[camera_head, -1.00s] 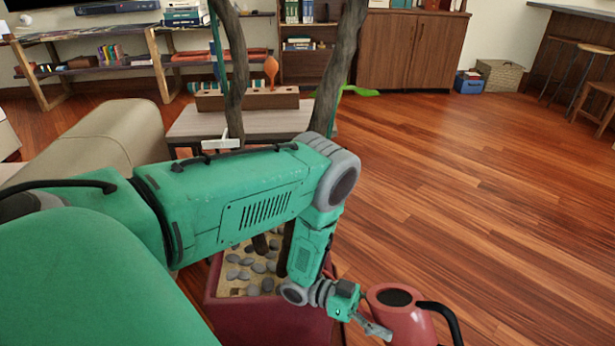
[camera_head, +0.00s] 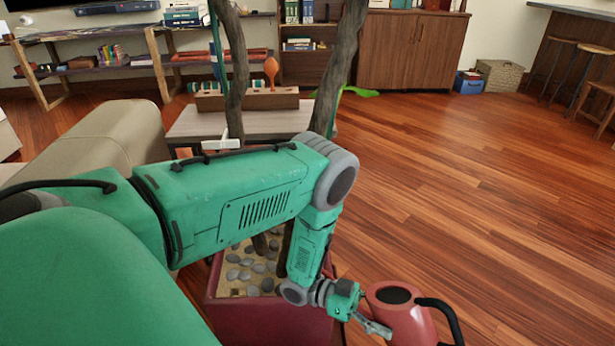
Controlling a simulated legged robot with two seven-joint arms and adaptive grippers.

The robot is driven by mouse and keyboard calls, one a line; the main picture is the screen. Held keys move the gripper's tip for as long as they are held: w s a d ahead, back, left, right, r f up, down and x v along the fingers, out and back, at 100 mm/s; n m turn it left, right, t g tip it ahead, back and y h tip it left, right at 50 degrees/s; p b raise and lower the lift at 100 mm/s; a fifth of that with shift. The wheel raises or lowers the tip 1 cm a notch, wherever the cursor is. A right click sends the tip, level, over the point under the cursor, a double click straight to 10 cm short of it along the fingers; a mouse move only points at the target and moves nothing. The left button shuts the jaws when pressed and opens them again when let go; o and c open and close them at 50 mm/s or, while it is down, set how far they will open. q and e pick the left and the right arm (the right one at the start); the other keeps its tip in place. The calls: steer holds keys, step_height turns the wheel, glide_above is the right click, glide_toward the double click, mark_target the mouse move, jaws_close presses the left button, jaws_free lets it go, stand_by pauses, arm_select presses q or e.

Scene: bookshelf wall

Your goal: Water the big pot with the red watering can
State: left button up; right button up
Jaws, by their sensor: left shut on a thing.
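The big pot (camera_head: 262,322) is dark red, with grey pebbles and tree trunks in it, at the bottom middle. My left arm crosses in front of it and hides much of it. The red watering can (camera_head: 403,318) is right of the pot, with a dark round opening on top and a black handle on its right. My left gripper (camera_head: 378,329) is shut at the can's left side. The contact point and the can's spout are hard to make out. The can looks roughly upright. My right gripper is out of the picture.
A beige couch (camera_head: 105,140) stands at the left. A low table (camera_head: 190,122) with a wooden box (camera_head: 250,100) is behind the pot. Shelves and a wooden cabinet (camera_head: 412,50) line the back wall. The wooden floor (camera_head: 480,190) at the right is clear.

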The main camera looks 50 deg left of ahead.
arm_select(q)
steer(key=shift+a+r, duration=0.1)
steer(key=shift+r, duration=0.35)
stand_by(1.2)
steer(key=shift+r+h, duration=0.2)
steer(key=shift+h, duration=0.1)
steer(key=shift+r, duration=0.1)
stand_by(0.6)
